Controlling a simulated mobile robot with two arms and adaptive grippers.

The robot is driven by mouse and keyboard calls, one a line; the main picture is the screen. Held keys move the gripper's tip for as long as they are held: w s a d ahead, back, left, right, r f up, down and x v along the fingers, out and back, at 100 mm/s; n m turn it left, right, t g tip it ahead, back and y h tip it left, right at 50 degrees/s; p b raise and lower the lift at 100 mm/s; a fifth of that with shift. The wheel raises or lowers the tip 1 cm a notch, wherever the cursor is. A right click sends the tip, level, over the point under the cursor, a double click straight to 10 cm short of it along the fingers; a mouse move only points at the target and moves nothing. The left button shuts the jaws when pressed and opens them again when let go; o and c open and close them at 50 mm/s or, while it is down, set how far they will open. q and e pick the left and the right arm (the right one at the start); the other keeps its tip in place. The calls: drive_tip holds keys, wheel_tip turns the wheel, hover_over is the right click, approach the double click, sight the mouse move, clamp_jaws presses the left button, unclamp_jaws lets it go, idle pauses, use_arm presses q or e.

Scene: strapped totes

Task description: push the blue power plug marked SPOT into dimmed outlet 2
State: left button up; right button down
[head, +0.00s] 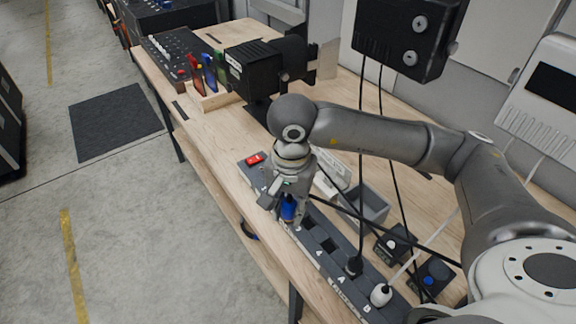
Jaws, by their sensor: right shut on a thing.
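The blue power plug (288,208) is in the jaws of my right gripper (286,200), at the power strip (335,266). The gripper comes down from above and is shut on the plug. The plug's lower end is over or at the strip near its red-switch end; I cannot tell whether it is in an outlet. The gripper hides most of that part of the strip, so outlet 2 and the SPOT marking cannot be made out. Two bare outlets show just right of the plug. My left gripper is not in view.
A black plug (354,265) and a white plug (380,294) sit farther along the strip. A red switch (254,159) is at its far end. A grey bin (368,207), dark cables and two small black boxes lie behind. The wooden bench's front edge is close to the strip.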

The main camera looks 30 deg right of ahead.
drive_tip(key=m, duration=0.2)
drive_tip(key=w+m, duration=0.1)
drive_tip(key=shift+w+d+r+m, duration=0.1)
drive_tip(key=shift+d+r+m, duration=0.05)
drive_tip(key=shift+r+m, duration=0.15)
drive_tip(key=w+d+m+p, duration=0.2)
drive_tip(key=w+m, duration=0.2)
drive_tip(key=m, duration=0.8)
drive_tip(key=w+d+m+p, duration=0.2)
drive_tip(key=w+m, duration=0.1)
drive_tip(key=m, duration=0.9)
drive_tip(key=shift+m, duration=0.3)
drive_tip(key=shift+d+f+b, duration=0.2)
drive_tip(key=shift+f+b, duration=1.25)
drive_tip(key=shift+f, duration=1.25)
